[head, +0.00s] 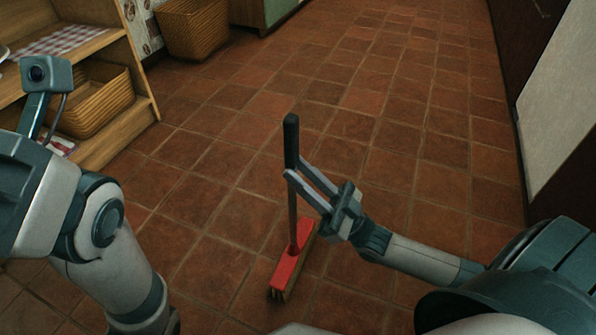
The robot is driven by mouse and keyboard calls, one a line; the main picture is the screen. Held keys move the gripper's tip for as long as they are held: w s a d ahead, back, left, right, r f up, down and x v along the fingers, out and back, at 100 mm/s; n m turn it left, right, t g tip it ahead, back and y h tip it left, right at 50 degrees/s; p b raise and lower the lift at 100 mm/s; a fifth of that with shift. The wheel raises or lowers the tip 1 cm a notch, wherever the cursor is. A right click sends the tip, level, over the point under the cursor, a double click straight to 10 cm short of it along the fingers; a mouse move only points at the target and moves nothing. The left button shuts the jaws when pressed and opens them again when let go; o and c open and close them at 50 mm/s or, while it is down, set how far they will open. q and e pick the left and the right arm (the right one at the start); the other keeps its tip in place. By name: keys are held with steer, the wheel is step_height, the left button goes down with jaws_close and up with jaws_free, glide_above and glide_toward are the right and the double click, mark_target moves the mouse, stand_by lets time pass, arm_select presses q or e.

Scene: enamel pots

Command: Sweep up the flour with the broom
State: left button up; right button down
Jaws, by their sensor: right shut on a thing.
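The broom has a dark handle (291,140) and a red head (292,262) with tan bristles. It stands nearly upright in the lower middle of the head view, its head low at the floor. My right gripper (290,172) is shut on the handle, a little below the black grip end. My left arm comes in at the left, and its gripper is outside the view. I see no flour that I can make out on the tiles.
A wooden shelf unit (120,148) with a wicker basket (98,100) stands at the left. Another wicker basket (193,30) sits at the back. A dark wall with a pale panel (560,95) bounds the right. The tiled floor (390,100) ahead is clear.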

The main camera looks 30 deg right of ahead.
steer(key=w+a, duration=0.7)
steer(key=w, duration=0.1)
steer(key=shift+w, duration=0.4)
stand_by(0.3)
step_height(320, 180, up, 4)
steer(key=p, duration=0.4)
steer(key=shift+d, duration=0.1)
steer(key=shift+r, duration=0.15)
